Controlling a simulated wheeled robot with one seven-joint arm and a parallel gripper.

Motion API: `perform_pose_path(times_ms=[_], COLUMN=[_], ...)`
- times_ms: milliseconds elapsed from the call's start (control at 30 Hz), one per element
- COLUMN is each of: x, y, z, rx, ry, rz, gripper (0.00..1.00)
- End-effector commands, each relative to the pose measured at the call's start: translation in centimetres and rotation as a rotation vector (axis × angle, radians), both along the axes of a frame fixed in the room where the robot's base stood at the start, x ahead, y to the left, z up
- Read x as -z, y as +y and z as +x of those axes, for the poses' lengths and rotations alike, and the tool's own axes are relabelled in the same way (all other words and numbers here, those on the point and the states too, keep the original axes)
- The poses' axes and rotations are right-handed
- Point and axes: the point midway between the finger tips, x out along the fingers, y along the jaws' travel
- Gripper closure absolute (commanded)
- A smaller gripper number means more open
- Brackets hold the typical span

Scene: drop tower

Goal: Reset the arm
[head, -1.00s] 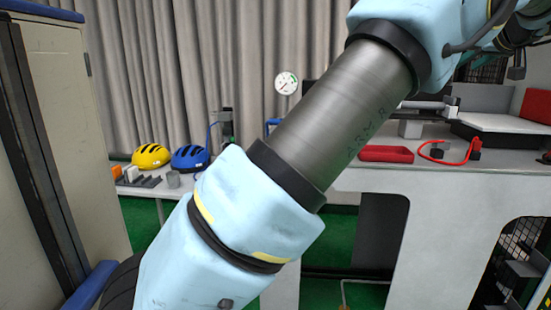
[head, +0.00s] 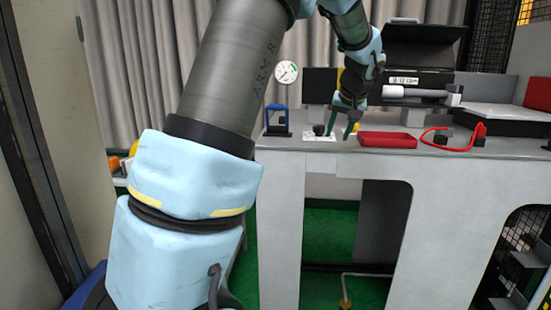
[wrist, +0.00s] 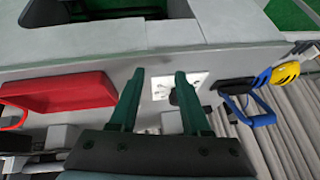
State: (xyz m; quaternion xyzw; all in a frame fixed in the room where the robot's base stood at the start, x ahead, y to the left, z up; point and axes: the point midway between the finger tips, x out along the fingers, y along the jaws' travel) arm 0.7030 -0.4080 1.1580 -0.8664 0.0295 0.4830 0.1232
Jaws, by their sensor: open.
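My gripper (head: 341,124) is in the head view over the grey workbench (head: 345,158), fingers pointing down. Its green fingers are apart with nothing between them, and they show in the wrist view (wrist: 158,100) too. A white plate (head: 318,137) with a dark knob lies on the bench just left of the fingers. A red tray (head: 388,140) sits just right of them. My arm covers the left middle of the head view.
A blue-framed item (head: 277,121) stands left of the gripper. A red cable loop (head: 450,137) lies at the right. A dark open case with a display (head: 415,80) is behind.

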Motion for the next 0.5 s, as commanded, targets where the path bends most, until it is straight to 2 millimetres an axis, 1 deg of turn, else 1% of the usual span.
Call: perform_pose_path(times_ms=[33, 67, 100, 167, 200, 267, 300, 367, 400, 500], x=[2.6, 3.7, 5.3, 7.6, 9.1, 11.3, 12.7, 14.6, 15.7, 17.9], y=[3.5, 5.2, 7.3, 10.4, 12.4, 15.2, 16.9, 19.0, 20.3, 22.6], z=[-1.1, -1.9, -3.2, -5.3, -6.8, -9.4, -11.3, -14.1, -15.9, -19.9], rx=[-0.016, -0.018, -0.022, -0.029, -0.036, -0.045, -0.053, -0.065, -0.073, -0.091], ry=[0.052, 0.081, 0.119, 0.171, 0.206, 0.252, 0.281, 0.318, 0.341, 0.38], rz=[0.0, -0.004, -0.009, -0.018, -0.028, -0.043, -0.055, -0.073, -0.084, -0.107], gripper=[0.53, 0.53, 0.53, 0.53, 0.53, 0.53, 0.53, 0.53, 0.53, 0.53])
